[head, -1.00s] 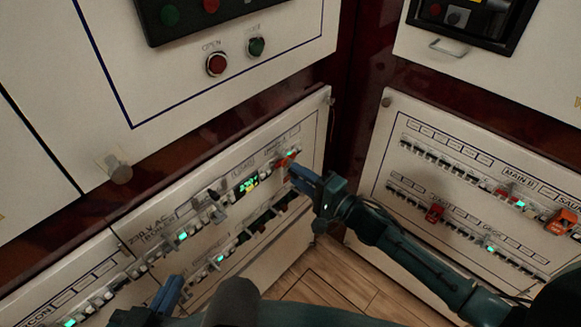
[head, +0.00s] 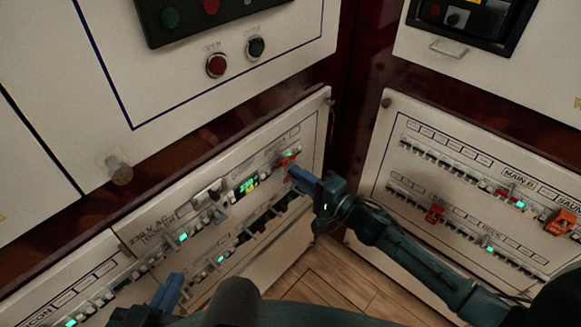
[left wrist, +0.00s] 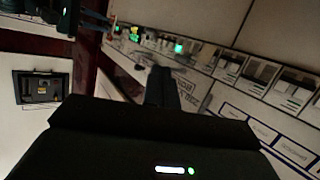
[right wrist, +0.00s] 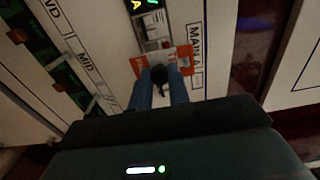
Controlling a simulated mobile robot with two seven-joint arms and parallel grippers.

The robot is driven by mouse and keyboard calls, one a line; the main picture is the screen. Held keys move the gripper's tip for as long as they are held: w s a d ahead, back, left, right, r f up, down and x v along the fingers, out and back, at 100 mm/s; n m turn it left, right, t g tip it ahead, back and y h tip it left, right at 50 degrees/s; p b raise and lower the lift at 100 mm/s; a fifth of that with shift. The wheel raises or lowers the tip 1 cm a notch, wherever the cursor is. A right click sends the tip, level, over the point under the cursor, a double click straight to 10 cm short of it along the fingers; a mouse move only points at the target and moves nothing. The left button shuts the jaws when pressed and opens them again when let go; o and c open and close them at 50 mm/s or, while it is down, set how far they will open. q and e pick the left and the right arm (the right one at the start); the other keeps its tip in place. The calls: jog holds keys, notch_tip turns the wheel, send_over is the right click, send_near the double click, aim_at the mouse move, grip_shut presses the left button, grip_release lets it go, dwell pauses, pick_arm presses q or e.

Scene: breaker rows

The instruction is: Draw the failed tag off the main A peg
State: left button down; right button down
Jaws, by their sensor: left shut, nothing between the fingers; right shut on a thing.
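The failed tag (right wrist: 183,58) is an orange-red plate beside the MAIN A label in the right wrist view. In the head view it is a small orange patch (head: 287,158) near the right end of the upper breaker row. My right gripper (right wrist: 160,82) is at the tag, its blue fingers shut on it around a dark rounded part. The head view shows this gripper (head: 292,173) close to the panel face. The peg is hidden, so I cannot tell how far the tag sits on it. My left gripper (head: 175,283) is shut and empty, low in front of the left panel.
Breaker rows with small levers and green lights cover the left panel (head: 305,125). A dark recess separates the panels. Wooden floor (head: 320,280) lies below.

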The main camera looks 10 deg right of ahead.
jog(key=shift+s+r+p, duration=0.1)
jog(key=shift+r+p, duration=0.05)
jog(key=shift+p, duration=0.2)
jog(key=shift+p+v, duration=1.05)
jog(key=shift+v, duration=0.6)
jog(key=shift+d, duration=0.1)
jog(key=p+v, duration=0.3)
jog(key=v, duration=0.3)
jog(key=shift+s+d, duration=0.25)
jog(key=shift+s, duration=0.1)
jog(key=shift+r, duration=0.1)
